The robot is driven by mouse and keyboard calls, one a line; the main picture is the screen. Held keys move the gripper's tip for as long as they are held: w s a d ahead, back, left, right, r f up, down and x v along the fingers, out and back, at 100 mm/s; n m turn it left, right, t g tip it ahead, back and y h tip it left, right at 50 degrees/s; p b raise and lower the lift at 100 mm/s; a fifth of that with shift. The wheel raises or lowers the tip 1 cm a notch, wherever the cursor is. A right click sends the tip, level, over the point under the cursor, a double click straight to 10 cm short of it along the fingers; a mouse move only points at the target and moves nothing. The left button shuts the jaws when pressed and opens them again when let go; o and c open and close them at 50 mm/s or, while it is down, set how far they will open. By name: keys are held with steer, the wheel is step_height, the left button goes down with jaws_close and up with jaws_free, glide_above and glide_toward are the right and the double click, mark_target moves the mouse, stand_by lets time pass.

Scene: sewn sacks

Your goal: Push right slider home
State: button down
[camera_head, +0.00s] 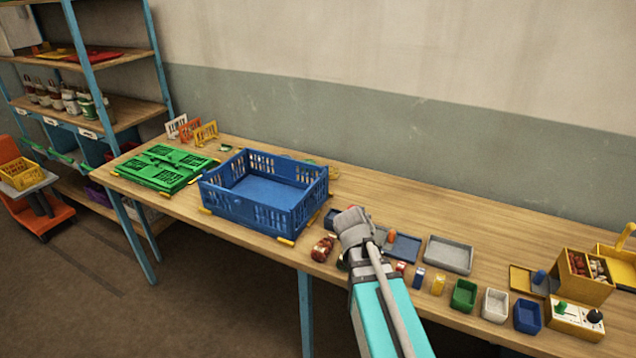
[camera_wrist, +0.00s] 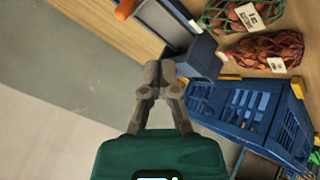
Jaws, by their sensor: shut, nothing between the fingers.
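I cannot tell for certain which part is the right slider. A blue tray (camera_head: 404,249) with an upright orange peg (camera_head: 390,237) lies beside my wrist. A yellow tray (camera_head: 522,280) with a blue peg (camera_head: 538,277) lies further right. My gripper is shut and empty; its fingertips (camera_wrist: 160,72) show in the wrist view, close to the corner of a dark blue block (camera_wrist: 204,56). I cannot tell whether they touch it. In the head view my arm hides the fingertips. Part of an orange piece (camera_wrist: 124,9) shows at the wrist view's top edge.
A large blue crate (camera_head: 245,210) stands left of my arm, with a green folded crate (camera_head: 165,168) beyond. Netted sacks (camera_wrist: 268,52) lie near it. Small bins, including a green one (camera_head: 464,295), line the front edge at right. A grey tray (camera_head: 448,255) lies behind them.

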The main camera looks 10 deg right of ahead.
steer(key=w+a+r+n+t+y+b, duration=0.15)
steer(key=w+r+n+t+b, duration=0.25)
steer(key=w+n+t+b, duration=0.8)
steer(key=w+a+f+n+y+p, duration=0.1)
steer(key=w+a+n+y, duration=0.4)
steer(key=a+n+y, duration=0.1)
steer(key=shift+w+a+f+g, duration=0.35)
steer(key=shift+a+g, duration=0.05)
steer(key=shift+a, duration=0.1)
steer(key=shift+w+y, duration=0.15)
steer(key=shift+y, duration=0.1)
glide_toward(322, 169)
steer(key=w+a, duration=0.4)
steer(key=a, duration=0.1)
steer(key=shift+w+d+f, duration=0.1)
steer(key=shift+w+d, duration=0.55)
steer(key=shift+w, duration=0.2)
steer(key=shift+w+d+f, duration=0.1)
steer(key=shift+w+d, duration=0.5)
steer(key=shift+w, duration=0.3)
